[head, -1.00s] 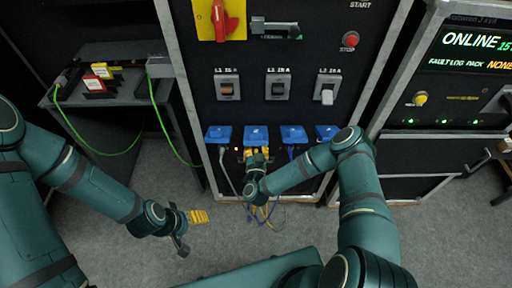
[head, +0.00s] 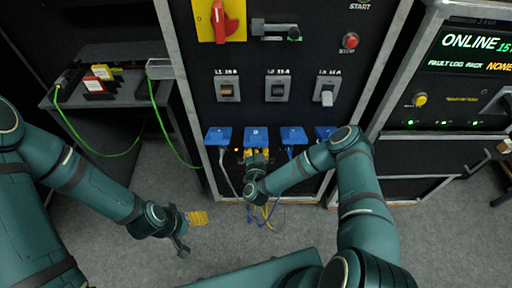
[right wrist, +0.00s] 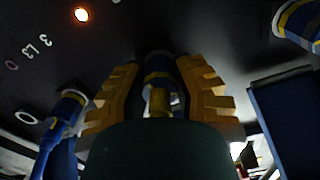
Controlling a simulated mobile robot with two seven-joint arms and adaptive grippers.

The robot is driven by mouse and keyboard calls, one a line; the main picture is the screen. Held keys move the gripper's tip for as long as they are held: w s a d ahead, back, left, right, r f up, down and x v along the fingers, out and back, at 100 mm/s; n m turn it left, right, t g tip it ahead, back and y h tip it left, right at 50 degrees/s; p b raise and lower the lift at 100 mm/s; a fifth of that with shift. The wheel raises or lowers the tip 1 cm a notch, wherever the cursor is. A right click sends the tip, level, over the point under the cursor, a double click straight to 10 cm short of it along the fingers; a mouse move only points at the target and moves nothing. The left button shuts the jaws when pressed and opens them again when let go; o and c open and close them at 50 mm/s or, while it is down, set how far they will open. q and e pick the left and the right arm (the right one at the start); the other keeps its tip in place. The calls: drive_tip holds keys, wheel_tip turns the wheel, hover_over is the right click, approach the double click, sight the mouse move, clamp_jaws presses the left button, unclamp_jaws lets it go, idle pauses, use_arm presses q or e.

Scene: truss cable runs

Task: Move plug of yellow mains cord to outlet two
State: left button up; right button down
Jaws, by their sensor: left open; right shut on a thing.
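My right gripper (head: 256,157) is at the second blue outlet cover (head: 256,136) from the left on the dark panel. In the right wrist view the yellow fingers of this gripper (right wrist: 158,85) are shut on a blue plug (right wrist: 158,67) with a yellow cord (right wrist: 159,101). The plug points at the panel; whether it sits in a socket I cannot tell. The yellow cord (head: 266,213) hangs below the gripper in the head view. My left gripper (head: 190,227) is open and empty, low over the floor, left of the panel.
More blue covers stand in the row, one left (head: 218,135) and two right (head: 293,136). A blue plug (right wrist: 67,107) with blue cord is beside my right gripper. Breaker switches (head: 278,88) sit above. A shelf (head: 115,98) with green cords stands left.

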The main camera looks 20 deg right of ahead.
drive_tip(key=shift+w, duration=0.2)
drive_tip(key=shift+d+m+b, duration=0.1)
drive_tip(key=shift+m+b, duration=0.2)
drive_tip(key=shift+m, duration=1.1)
drive_tip(key=shift+w, duration=0.1)
drive_tip(key=shift+m+b, duration=0.35)
drive_tip(key=shift+m, duration=0.05)
drive_tip(key=shift+w+r+m, duration=0.1)
drive_tip(key=shift+m, duration=0.9)
drive_tip(key=shift+w+d+m, duration=0.1)
drive_tip(key=shift+m, duration=1.3)
